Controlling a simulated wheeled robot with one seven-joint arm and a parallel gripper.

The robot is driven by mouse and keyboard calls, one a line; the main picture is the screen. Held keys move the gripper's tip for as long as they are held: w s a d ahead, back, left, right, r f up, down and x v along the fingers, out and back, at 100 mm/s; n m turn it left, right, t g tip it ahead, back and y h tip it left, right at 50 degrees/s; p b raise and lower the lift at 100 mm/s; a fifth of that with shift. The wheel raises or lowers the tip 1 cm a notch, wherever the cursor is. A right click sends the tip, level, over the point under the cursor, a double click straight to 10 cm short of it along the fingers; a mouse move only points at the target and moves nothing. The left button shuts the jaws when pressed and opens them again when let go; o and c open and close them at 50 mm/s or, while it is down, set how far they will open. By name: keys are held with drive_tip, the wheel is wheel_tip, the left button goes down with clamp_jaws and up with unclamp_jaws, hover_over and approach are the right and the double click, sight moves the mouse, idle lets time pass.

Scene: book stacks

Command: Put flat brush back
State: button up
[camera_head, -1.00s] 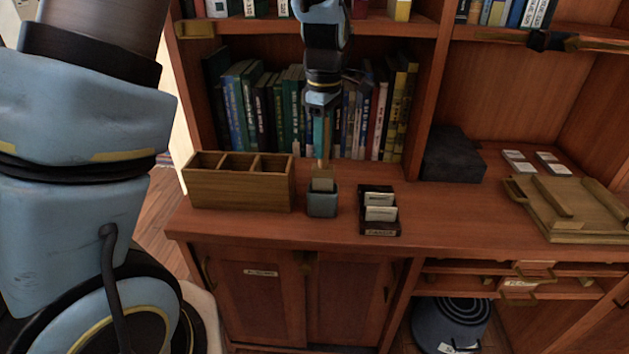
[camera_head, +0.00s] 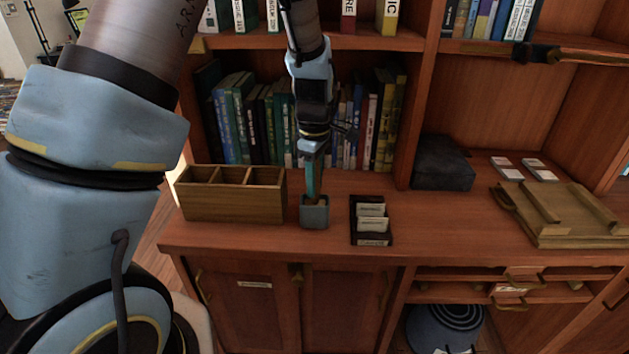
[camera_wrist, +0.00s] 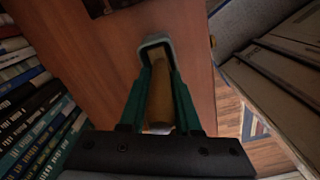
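The flat brush (camera_wrist: 160,100) shows in the wrist view as a wooden handle between my gripper's green fingers. My gripper (camera_head: 312,196) points straight down over the small blue-grey cup (camera_head: 315,217) on the desk, its fingertips at the cup's mouth. The fingers close in on the handle on both sides, so it is shut on the brush. The cup's rim (camera_wrist: 144,46) surrounds the brush's far end in the wrist view. The brush's lower part is inside the cup and hidden. In the head view the fingers hide most of the handle.
A wooden box with three compartments (camera_head: 230,206) stands close left of the cup. A dark card holder (camera_head: 371,240) stands to the right. Books (camera_head: 245,120) line the shelf behind. A wooden tray (camera_head: 565,230) lies far right; the desk between is clear.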

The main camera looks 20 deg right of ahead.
drive_tip(key=o, duration=0.4)
drive_tip(key=shift+c, duration=0.2)
wheel_tip(320, 180, up, 12)
drive_tip(key=shift+r+b, duration=0.2)
drive_tip(key=shift+b, duration=0.7)
drive_tip(key=s+a+f+m, duration=0.1)
drive_tip(key=a+m, duration=0.2)
drive_tip(key=a, duration=0.7)
drive_tip(key=s+a+f+m+t, duration=0.1)
drive_tip(key=a+f+m, duration=0.1)
drive_tip(key=a, duration=0.8)
drive_tip(key=s+a+f+m, duration=0.2)
drive_tip(key=a+m, duration=0.2)
drive_tip(key=a, duration=0.6)
drive_tip(key=shift+f+m+t, duration=0.2)
drive_tip(key=shift+m+t, duration=0.1)
drive_tip(key=shift+m, duration=0.1)
drive_tip(key=shift+a, duration=0.1)
